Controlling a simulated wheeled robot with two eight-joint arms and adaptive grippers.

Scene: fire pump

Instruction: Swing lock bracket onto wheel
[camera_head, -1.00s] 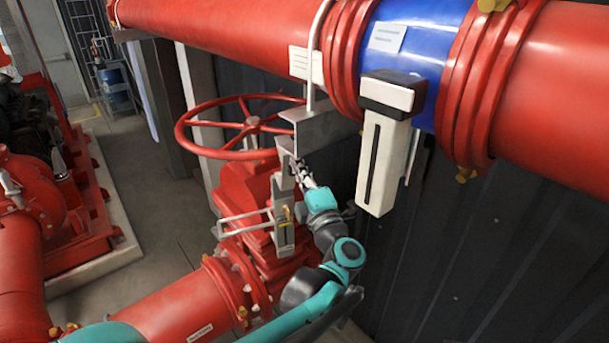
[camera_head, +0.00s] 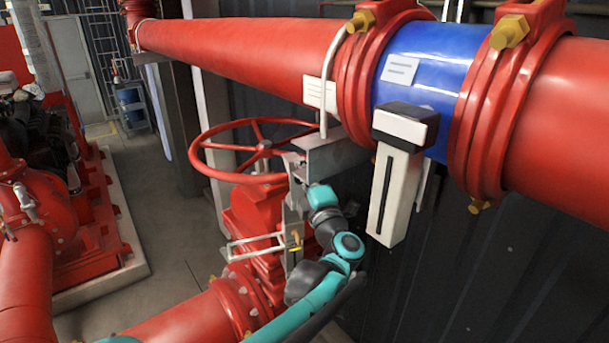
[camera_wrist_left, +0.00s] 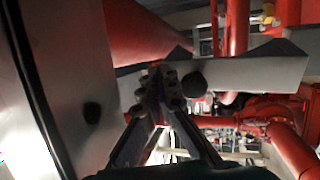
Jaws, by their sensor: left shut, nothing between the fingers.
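The red handwheel (camera_head: 255,150) stands on its red valve body. The grey metal lock bracket (camera_head: 295,196) is upright at the wheel's right side, with its upper end close to the rim. A pale U-shaped bar (camera_head: 256,248) and a small brass-coloured piece sit lower on it. My left gripper (camera_head: 303,174) is at the bracket's upper part, partly hidden by its own wrist. In the left wrist view its fingers (camera_wrist_left: 165,90) are together and empty, close to grey metal plates. Whether they touch is unclear. My right gripper is not in view.
A grey shelf-like plate (camera_head: 335,154) projects just right of the wheel. A white box with a black top (camera_head: 400,170) hangs below the blue pipe section (camera_head: 425,75). A large red pipe (camera_head: 245,55) crosses above. The dark wall (camera_head: 480,270) stands close on the right.

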